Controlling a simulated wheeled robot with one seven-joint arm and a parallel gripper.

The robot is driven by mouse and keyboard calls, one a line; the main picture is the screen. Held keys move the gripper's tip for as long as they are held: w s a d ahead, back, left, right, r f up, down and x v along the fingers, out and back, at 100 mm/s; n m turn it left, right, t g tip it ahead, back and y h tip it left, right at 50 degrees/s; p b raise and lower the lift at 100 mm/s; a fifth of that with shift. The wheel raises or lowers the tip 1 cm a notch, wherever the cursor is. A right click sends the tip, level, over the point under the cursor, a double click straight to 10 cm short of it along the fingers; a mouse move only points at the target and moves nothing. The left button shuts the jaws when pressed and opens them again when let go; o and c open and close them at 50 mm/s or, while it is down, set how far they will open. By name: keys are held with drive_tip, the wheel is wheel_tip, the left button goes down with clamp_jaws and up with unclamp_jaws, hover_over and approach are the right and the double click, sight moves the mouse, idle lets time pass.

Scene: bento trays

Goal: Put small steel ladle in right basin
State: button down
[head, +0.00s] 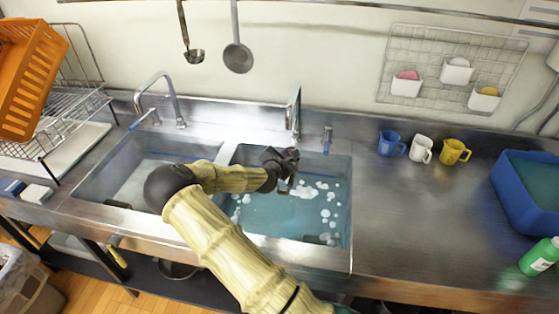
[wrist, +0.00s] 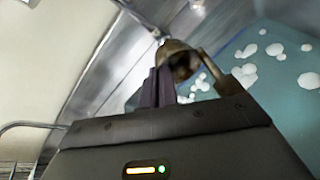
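A small ladle (head: 194,56) with a dark handle hangs on the back wall at the upper left middle. The right basin (head: 345,200) holds blue-green water with white foam; the water and foam also show in the wrist view (wrist: 285,85). My gripper (head: 286,188) is above this basin, near its back left, well below and to the right of the hanging ladle. In the wrist view, a brownish rounded metal shape shows at the fingers (wrist: 180,75); I cannot tell whether it is part of the gripper or something else. The finger gap is unclear.
A larger grey round-headed utensil (head: 238,56) hangs beside the ladle. A tap (head: 294,112) rises behind the right basin, another (head: 172,98) behind the left basin (head: 150,165). Blue, white and yellow mugs (head: 421,149) stand right of the sink.

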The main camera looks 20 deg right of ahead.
drive_tip(key=shift+w+f+b, duration=0.25)
drive_tip(key=shift+f+b, duration=0.05)
drive_tip(key=shift+f, duration=0.25)
drive_tip(key=shift+w+f+b, duration=0.25)
drive_tip(key=shift+f+b, duration=0.05)
drive_tip(key=shift+f, duration=0.2)
wheel_tip(320, 180, down, 6)
drive_tip(key=b, duration=0.4)
drive_tip(key=c, duration=1.6)
unclamp_jaws()
